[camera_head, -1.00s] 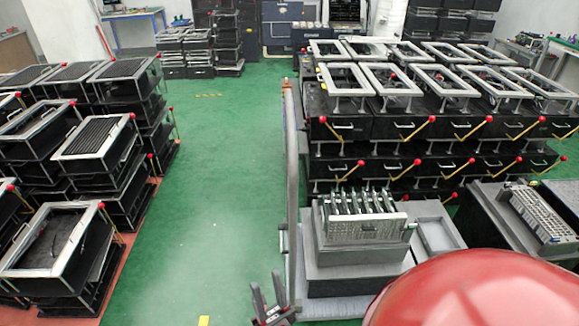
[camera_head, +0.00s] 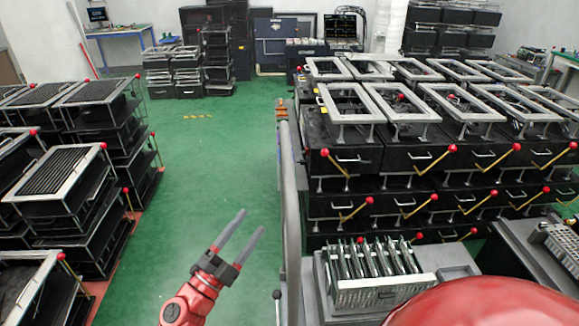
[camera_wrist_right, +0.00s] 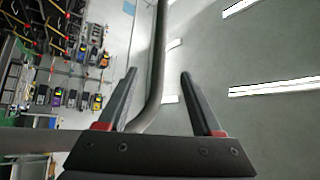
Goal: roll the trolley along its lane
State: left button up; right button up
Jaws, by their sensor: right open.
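A grey tubular bar (camera_head: 291,200) runs along the right edge of the green aisle. It looks like a trolley's push handle, but I cannot tell which body it joins. The bar also shows in the right wrist view (camera_wrist_right: 157,60), where it rises behind the fingers and bends. My right gripper (camera_head: 252,223) is open and empty over the aisle, left of the bar. Its two dark fingers show in the right wrist view (camera_wrist_right: 158,75) with nothing held between them. The trolley's wheels and base are not visible. My left gripper is not in view.
Green floor (camera_head: 215,165) is clear ahead. Stacked black racks (camera_head: 60,185) line the left; black drawer units (camera_head: 400,155) with red-knobbed yellow levers line the right. A grey rack of upright plates (camera_head: 375,275) stands right of the bar.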

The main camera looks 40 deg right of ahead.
aim_at(289, 173)
jog(key=p+x, duration=0.3)
jog(key=x, duration=1.2)
jog(key=shift+s+d+r+p, duration=0.1)
jog(key=shift+d+r+p, duration=0.1)
jog(key=shift+d+p, duration=0.1)
jog(key=shift+w+d+r, duration=0.15)
jog(key=shift+w+d, duration=0.1)
jog(key=shift+d, duration=0.25)
grip_shut()
